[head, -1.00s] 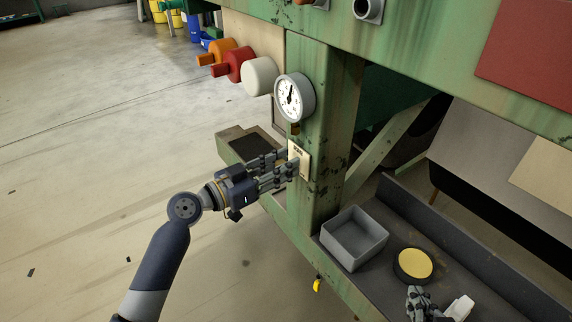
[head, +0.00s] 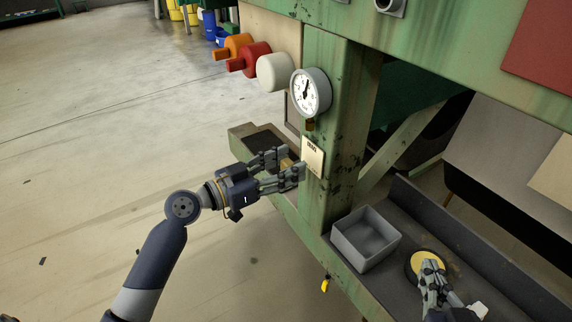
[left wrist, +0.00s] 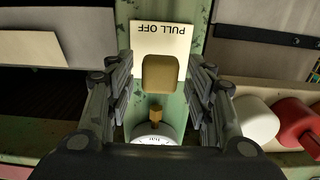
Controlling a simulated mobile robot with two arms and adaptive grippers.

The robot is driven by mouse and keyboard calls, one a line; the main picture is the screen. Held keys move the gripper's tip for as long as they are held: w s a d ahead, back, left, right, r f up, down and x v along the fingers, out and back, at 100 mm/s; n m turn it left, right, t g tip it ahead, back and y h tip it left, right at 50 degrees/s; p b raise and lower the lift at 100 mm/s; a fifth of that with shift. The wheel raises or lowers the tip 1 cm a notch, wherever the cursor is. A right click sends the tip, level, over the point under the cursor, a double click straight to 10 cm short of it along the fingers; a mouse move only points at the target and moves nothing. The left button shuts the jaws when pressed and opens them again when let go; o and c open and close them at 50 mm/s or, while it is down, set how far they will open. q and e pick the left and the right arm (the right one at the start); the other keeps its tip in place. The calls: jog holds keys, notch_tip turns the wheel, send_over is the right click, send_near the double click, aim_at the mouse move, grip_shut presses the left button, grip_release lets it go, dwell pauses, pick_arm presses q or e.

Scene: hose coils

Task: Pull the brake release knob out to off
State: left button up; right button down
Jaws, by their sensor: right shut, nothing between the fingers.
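The brake release knob is a tan block (left wrist: 160,74) in the left wrist view, standing in front of a cream plate (left wrist: 160,36) marked PULL OFF, upside down there. In the head view the plate (head: 313,157) is on the green post, and a bit of the knob (head: 286,163) shows between my left fingers. My left gripper (head: 289,165) is open, its fingers on both sides of the knob with gaps visible in the left wrist view (left wrist: 160,90). My right gripper (head: 431,268) is shut and empty, over a yellow-topped disc at lower right.
A round gauge (head: 311,92) is on the post above the plate. White (head: 276,72), red (head: 250,60) and orange knobs stick out at upper left. A grey open box (head: 366,238) and the yellow-topped disc (head: 415,262) are on the dark shelf.

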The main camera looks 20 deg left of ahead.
pick_arm(q)
jog(key=v, duration=1.2)
dwell(0.6)
